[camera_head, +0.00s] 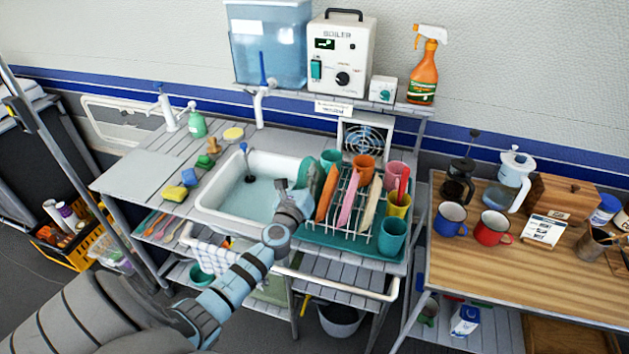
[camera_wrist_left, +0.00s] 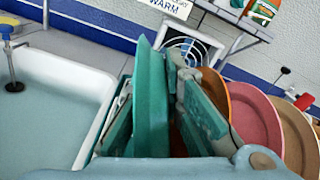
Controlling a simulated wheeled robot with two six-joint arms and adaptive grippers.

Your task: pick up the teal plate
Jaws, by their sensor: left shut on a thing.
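The teal plate (camera_wrist_left: 151,100) stands on edge between the jaws of my left gripper (camera_wrist_left: 155,105) in the left wrist view. The gripper is shut on it. In the head view the plate (camera_head: 315,177) shows at the left end of the dish rack, partly hidden behind my left gripper (camera_head: 303,192). I cannot tell whether the plate still touches the rack. My right gripper is not in view.
An orange plate (camera_head: 327,193), a pink plate (camera_head: 348,197) and a tan plate (camera_head: 370,202) stand in the white rack just right. Cups surround them, including a teal cup (camera_head: 392,236). The water-filled sink (camera_head: 222,205) lies left. A wooden table (camera_head: 500,262) stands right.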

